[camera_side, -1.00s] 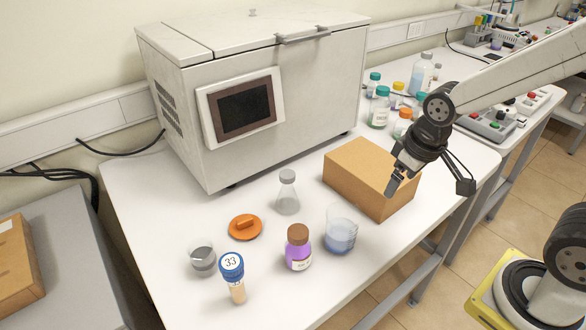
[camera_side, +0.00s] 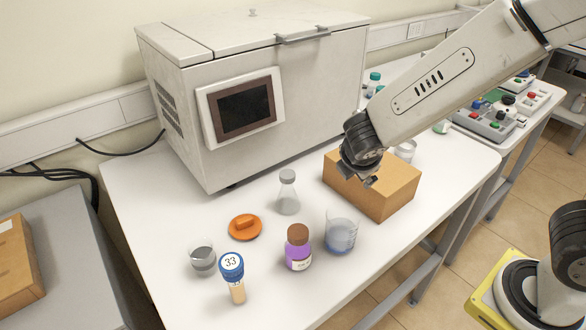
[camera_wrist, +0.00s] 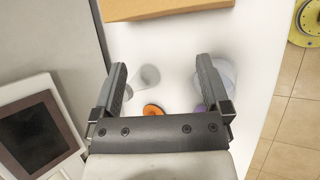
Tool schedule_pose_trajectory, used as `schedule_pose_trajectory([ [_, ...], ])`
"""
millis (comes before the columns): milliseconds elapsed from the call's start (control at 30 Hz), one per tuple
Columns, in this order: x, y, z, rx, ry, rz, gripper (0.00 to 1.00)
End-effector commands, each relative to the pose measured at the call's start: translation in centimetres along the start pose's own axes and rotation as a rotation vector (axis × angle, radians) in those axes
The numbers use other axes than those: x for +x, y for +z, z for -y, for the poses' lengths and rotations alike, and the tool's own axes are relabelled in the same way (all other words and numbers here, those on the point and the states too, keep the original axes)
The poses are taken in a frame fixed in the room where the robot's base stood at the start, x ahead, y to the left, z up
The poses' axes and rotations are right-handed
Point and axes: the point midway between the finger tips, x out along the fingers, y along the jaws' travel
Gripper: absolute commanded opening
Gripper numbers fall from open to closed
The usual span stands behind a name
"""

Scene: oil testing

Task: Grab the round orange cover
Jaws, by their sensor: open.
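The round orange cover (camera_side: 245,227) lies flat on the white table in the side view, with a raised grip bar on top. It also shows in the wrist view (camera_wrist: 153,110), between my fingers and partly hidden by the gripper's palm. My gripper (camera_side: 372,181) is in the air by the cardboard box in the side view, well to the right of the cover.
A flask (camera_side: 288,194), a beaker of blue liquid (camera_side: 341,232), a brown-capped purple bottle (camera_side: 298,250), a small grey beaker (camera_side: 202,260) and a blue-capped tube (camera_side: 233,280) stand around the cover. A cardboard box (camera_side: 385,192) is behind. A large white machine (camera_side: 330,110) bounds the table's back.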

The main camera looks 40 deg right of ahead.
Motion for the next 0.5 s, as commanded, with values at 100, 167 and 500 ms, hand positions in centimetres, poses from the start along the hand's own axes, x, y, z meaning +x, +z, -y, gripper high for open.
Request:
schedule_pose_trajectory([
  [100, -0.2, -2.1, -1.6, -0.21, 0.099, 0.032, 0.97],
  [167, -0.5, -3.2, -2.5, -0.311, 0.152, 0.048, 0.97],
  [500, -3.0, -11.3, -6.5, -0.862, 0.489, 0.16, 0.97],
])
